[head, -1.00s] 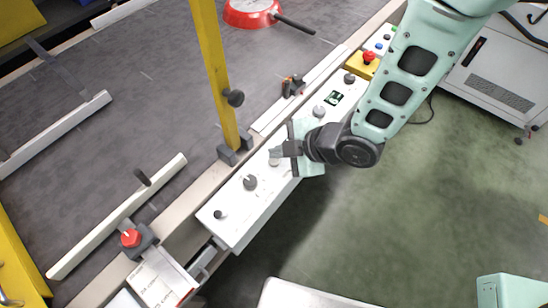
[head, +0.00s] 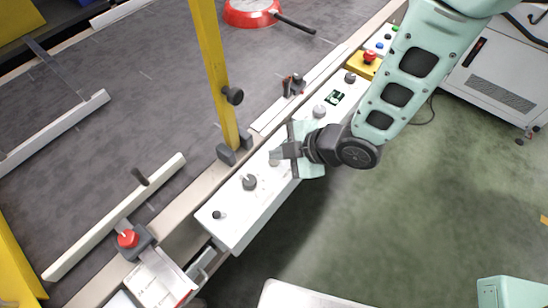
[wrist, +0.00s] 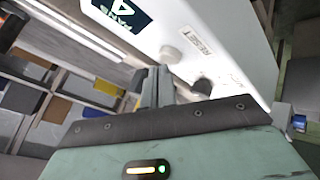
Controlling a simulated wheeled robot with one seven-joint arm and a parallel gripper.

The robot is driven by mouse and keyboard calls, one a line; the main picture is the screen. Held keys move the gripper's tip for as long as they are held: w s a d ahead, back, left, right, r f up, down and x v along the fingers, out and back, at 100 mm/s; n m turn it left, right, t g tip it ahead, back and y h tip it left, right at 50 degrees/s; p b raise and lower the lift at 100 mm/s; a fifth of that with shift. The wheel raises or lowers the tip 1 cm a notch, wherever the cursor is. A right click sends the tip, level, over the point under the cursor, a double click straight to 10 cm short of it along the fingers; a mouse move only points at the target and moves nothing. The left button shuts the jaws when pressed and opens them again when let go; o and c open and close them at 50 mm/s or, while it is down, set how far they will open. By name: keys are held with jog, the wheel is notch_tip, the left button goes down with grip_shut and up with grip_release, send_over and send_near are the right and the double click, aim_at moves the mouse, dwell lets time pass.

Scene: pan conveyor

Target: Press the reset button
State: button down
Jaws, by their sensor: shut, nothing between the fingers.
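My gripper (head: 278,153) is shut and empty, over the middle of the long white control panel (head: 239,223). In the wrist view its fingers (wrist: 157,88) point at the panel, close to a pale round button (wrist: 171,54) and a dark knob (wrist: 204,86). I cannot tell whether the fingertips touch the panel. In the head view a pale round button (head: 274,162) shows just under the fingertips. A separate box with a blue button (head: 379,45) and a red emergency stop (head: 369,57) stands at the upper right.
A yellow post (head: 215,80) rises beside the panel. A red pan (head: 251,13) lies on the grey belt (head: 130,90). A red button (head: 128,238) sits at lower left.

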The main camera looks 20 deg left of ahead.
aim_at(279, 162)
jog(key=shift+f+b, duration=0.45)
jog(key=shift+f, duration=0.05)
dwell(0.3)
jog(key=shift+r, duration=0.1)
dwell(0.3)
jog(key=shift+r+p, duration=0.55)
jog(key=shift+r, duration=0.25)
jog(key=shift+r+p, duration=1.65)
jog(key=shift+r, duration=0.95)
jog(key=shift+f, duration=0.1)
